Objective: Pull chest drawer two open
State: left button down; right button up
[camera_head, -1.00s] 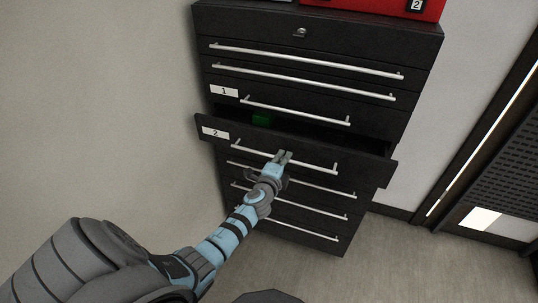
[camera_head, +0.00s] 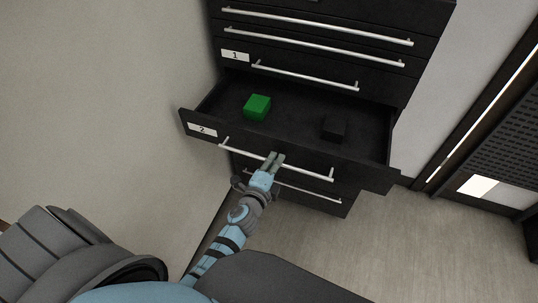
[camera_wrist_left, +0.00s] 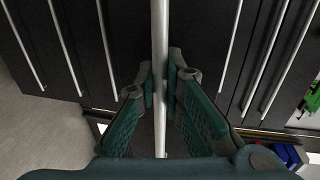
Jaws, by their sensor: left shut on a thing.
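The black chest (camera_head: 385,85) stands against the wall in the head view. Its drawer two (camera_head: 190,118), with a white label "2" (camera_head: 202,129), is pulled well out and its inside shows. A green cube (camera_head: 257,107) and a black cube (camera_head: 334,129) lie in it. My left gripper (camera_head: 272,160) is shut on the drawer's silver bar handle (camera_head: 305,169), near the bar's middle. In the left wrist view the handle (camera_wrist_left: 160,60) runs between the two fingers (camera_wrist_left: 160,88). My right gripper is not in view.
Drawer one (camera_head: 300,72), with a label "1" (camera_head: 235,56), is shut above. Lower drawer handles (camera_head: 300,192) are partly hidden below drawer two. Bare floor (camera_head: 380,240) lies right of the chest. A pale wall (camera_head: 100,90) is on the left.

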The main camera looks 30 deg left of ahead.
pick_arm(q)
jog(key=c, duration=1.7)
grip_release()
jog(key=shift+w+d, duration=0.15)
jog(key=v, duration=1.2)
